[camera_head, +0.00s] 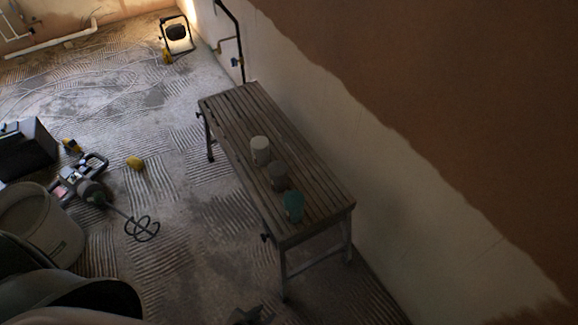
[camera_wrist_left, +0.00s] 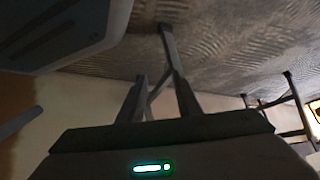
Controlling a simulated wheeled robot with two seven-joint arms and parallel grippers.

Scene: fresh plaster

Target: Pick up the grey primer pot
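The grey primer pot (camera_head: 279,176) stands upright on the slatted wooden bench (camera_head: 240,110) in the head view. It is between a white pot (camera_head: 260,150) behind it and a teal pot (camera_head: 293,207) in front of it. My left gripper (camera_head: 252,315) shows only as a small dark part at the bottom edge of the head view, low and in front of the bench, well apart from the pots. Its fingers are too dark and cut off to tell their opening. The left wrist view shows bench legs (camera_wrist_left: 178,75) and no pot. My right gripper is not in view.
The bench stands beside the partly plastered wall (camera_head: 390,180). A mixing drill with a paddle (camera_head: 142,228), a large bucket (camera_head: 50,225), a black box (camera_head: 25,150) and a yellow item (camera_head: 135,163) are on the floor at left. A lit work lamp (camera_head: 176,33) stands at the back.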

